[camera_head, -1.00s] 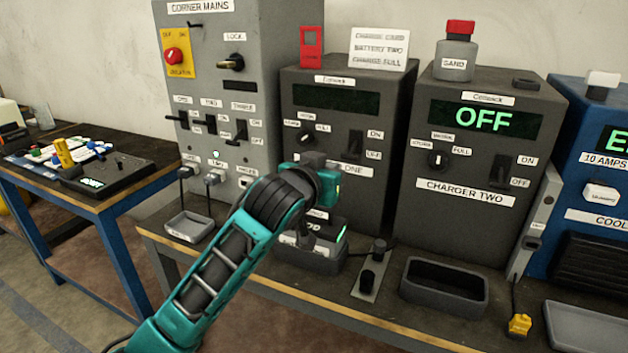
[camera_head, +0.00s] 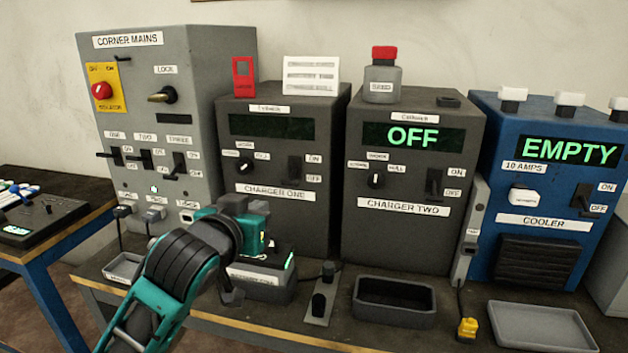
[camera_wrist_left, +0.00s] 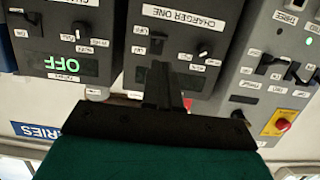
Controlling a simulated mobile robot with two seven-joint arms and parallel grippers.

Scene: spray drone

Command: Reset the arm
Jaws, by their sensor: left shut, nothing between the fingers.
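My left arm (camera_head: 170,285), teal with black bands, reaches up from the lower left in the head view. My left gripper (camera_head: 236,206) is in front of the lower part of charger one (camera_head: 285,217), and its fingertips are hard to make out there. In the left wrist view, which is upside down, its dark fingers (camera_wrist_left: 163,86) are together and empty, pointing towards charger one's front panel (camera_wrist_left: 178,40). I cannot tell whether they touch it. My right gripper does not show.
The grey corner mains cabinet (camera_head: 145,75) stands at left. Charger two (camera_head: 405,235) reads OFF, and the blue cooler (camera_head: 510,225) reads EMPTY. An open dark tray (camera_head: 395,315), a yellow connector (camera_head: 467,329) and a grey tray (camera_head: 540,325) lie on the bench. A side table (camera_head: 40,265) is at far left.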

